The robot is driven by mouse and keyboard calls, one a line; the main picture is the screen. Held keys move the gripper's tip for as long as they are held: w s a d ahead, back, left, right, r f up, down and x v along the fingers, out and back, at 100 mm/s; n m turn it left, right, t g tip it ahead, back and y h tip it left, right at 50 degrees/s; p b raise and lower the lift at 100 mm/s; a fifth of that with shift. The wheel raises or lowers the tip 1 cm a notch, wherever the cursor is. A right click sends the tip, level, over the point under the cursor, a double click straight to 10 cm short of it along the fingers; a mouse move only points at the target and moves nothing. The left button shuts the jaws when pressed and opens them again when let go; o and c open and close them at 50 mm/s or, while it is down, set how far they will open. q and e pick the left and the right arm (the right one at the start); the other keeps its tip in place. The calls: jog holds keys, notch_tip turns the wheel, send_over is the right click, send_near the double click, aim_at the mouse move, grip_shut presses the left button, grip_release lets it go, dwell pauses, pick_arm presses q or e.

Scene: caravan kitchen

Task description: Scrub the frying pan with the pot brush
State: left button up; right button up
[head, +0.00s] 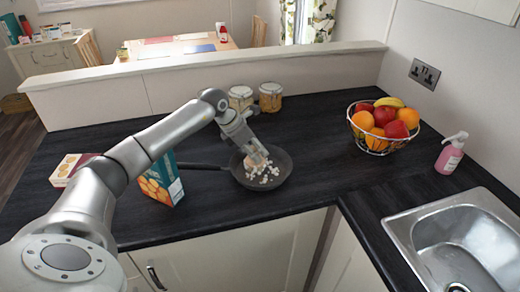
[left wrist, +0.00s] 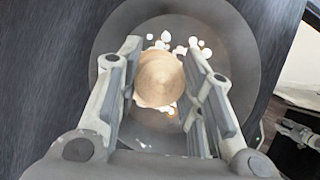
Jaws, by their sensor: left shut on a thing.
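The dark frying pan (head: 283,178) lies on the black worktop near its front edge, its handle pointing left. Several white bits (head: 264,179) lie in it, and they also show in the left wrist view (left wrist: 193,41). My left gripper (head: 255,156) is over the pan, pointing down. In the left wrist view its fingers (left wrist: 162,85) are shut on the pot brush (left wrist: 159,77), seen as a round wooden top. The bristles are mostly hidden, so I cannot tell whether they touch the pan. A grey part, perhaps my right gripper, shows at the right edge of the left wrist view (left wrist: 300,133).
A teal box (head: 162,178) stands left of the pan, by the handle, with a flatter box (head: 70,169) further left. Two jars (head: 270,97) stand behind. A fruit basket (head: 382,129), soap bottle (head: 450,153) and sink (head: 462,245) are to the right.

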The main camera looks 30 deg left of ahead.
pick_arm(q)
jog(key=shift+s+d, duration=0.2)
jog(key=shift+s, duration=0.5)
jog(key=shift+s+d, duration=0.15)
jog(key=shift+s, duration=0.55)
jog(key=shift+s+d+f+p, duration=0.1)
jog(key=shift+s+d+p, duration=0.15)
jog(key=shift+d, duration=0.45)
jog(key=shift+s+d+p, duration=0.1)
jog(key=shift+s+d, duration=0.1)
jog(key=shift+d, duration=0.5)
jog(key=shift+w+d, duration=1.05)
jog(key=shift+w+a+b, duration=0.2)
jog(key=shift+w+b, duration=0.05)
jog(key=shift+w, duration=0.5)
jog(key=shift+w+a+b, duration=0.15)
jog(key=shift+w+b, duration=0.1)
jog(key=shift+w, duration=0.45)
jog(key=shift+w+a+b, duration=0.25)
jog(key=shift+a+b, duration=0.2)
jog(key=shift+a, duration=0.5)
jog(key=shift+w+a, duration=0.1)
jog(key=shift+a, duration=0.4)
jog(key=shift+s+a+b, duration=0.35)
jog(key=shift+s+a, duration=0.65)
jog(key=shift+s+d, duration=0.2)
jog(key=shift+s, duration=0.5)
jog(key=shift+s+d, duration=0.15)
jog(key=shift+s, duration=0.55)
